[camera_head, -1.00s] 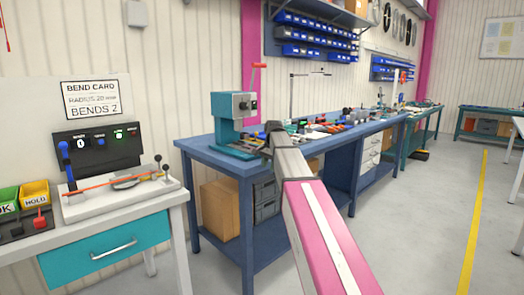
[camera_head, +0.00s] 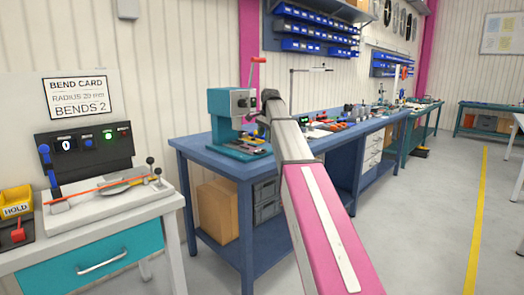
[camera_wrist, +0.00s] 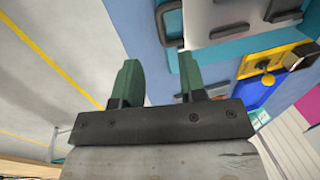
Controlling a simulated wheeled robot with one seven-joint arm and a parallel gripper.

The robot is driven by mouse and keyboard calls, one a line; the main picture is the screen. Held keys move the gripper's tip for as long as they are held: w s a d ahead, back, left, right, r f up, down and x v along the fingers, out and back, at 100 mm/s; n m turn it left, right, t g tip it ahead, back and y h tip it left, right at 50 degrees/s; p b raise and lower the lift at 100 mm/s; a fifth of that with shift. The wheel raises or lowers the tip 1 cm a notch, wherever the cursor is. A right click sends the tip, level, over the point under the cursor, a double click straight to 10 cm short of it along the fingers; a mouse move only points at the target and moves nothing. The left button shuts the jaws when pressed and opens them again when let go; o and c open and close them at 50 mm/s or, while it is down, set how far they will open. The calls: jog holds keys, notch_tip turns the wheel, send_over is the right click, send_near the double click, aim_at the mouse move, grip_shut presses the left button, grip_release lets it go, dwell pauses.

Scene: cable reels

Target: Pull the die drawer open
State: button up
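A teal drawer (camera_head: 92,262) with a pale bar handle (camera_head: 102,261) sits under the white bending table on the left in the head view. Its front looks flush with the table, so it appears closed. My gripper (camera_wrist: 159,66) shows in the wrist view with two green fingers apart and nothing between them. In the head view my arm reaches toward the blue bench, well to the right of the drawer, and its own links mostly hide the gripper. I cannot tell whether the drawer shows in the wrist view.
A blue bench (camera_head: 240,166) carries a teal press (camera_head: 233,115) with a red-topped lever. Grey floor (camera_head: 420,230) lies open on the right, with a yellow line.

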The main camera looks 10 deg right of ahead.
aim_at(262, 149)
jog(key=f, duration=0.2)
jog(key=w+f, duration=0.1)
jog(key=f, duration=0.2)
jog(key=a+f, duration=0.1)
jog(key=f, duration=0.2)
jog(key=shift+w, duration=0.15)
grip_shut()
